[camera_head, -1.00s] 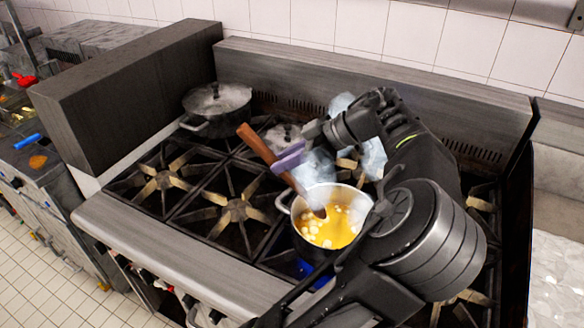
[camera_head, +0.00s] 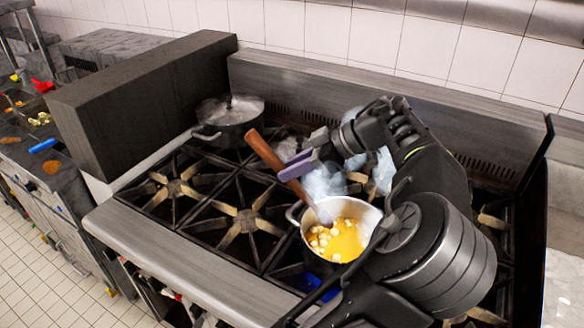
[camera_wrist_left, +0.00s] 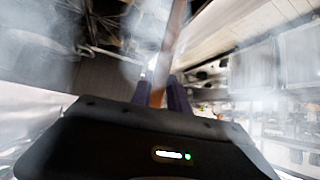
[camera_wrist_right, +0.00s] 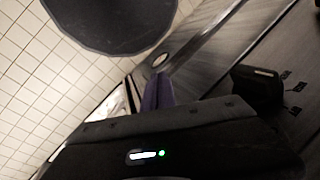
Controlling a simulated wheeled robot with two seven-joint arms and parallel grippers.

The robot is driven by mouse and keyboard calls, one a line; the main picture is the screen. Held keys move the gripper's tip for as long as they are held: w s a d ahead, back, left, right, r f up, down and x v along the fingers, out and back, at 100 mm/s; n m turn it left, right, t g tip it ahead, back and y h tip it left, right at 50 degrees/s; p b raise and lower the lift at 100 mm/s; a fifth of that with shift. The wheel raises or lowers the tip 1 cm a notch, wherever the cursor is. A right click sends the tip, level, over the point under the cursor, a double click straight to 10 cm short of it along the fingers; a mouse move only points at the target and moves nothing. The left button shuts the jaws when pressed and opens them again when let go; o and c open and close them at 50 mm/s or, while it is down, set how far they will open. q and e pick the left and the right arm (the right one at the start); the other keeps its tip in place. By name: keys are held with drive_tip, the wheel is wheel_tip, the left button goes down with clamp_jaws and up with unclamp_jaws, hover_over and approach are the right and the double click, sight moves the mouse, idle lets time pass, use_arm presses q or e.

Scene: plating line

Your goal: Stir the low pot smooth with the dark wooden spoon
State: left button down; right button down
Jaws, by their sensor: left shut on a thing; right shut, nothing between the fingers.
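The low pot (camera_head: 371,215) is a light metal pot on a front burner, holding yellow liquid with several pale lumps (camera_head: 322,240). The wooden spoon (camera_head: 265,151), reddish-brown, leans with its handle up and left. Its lower end reaches into the pot's back left side, blurred by steam. My left gripper (camera_head: 297,165), with purple fingers, is shut on the spoon's handle above the pot. The spoon also shows between the fingers in the left wrist view (camera_wrist_left: 170,45). My right gripper (camera_wrist_right: 158,92) is shut and empty in the right wrist view; the head view does not show it.
A lidded dark pot (camera_head: 228,121) stands on a back left burner. Another pot behind the spoon is mostly hidden by steam. The front left burners (camera_head: 245,222) are bare. A dark upright panel (camera_head: 135,105) borders the stove at left, and a metal backsplash (camera_head: 300,82) runs behind.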

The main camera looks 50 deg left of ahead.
use_arm(q)
drive_tip(key=shift+r, duration=2.05)
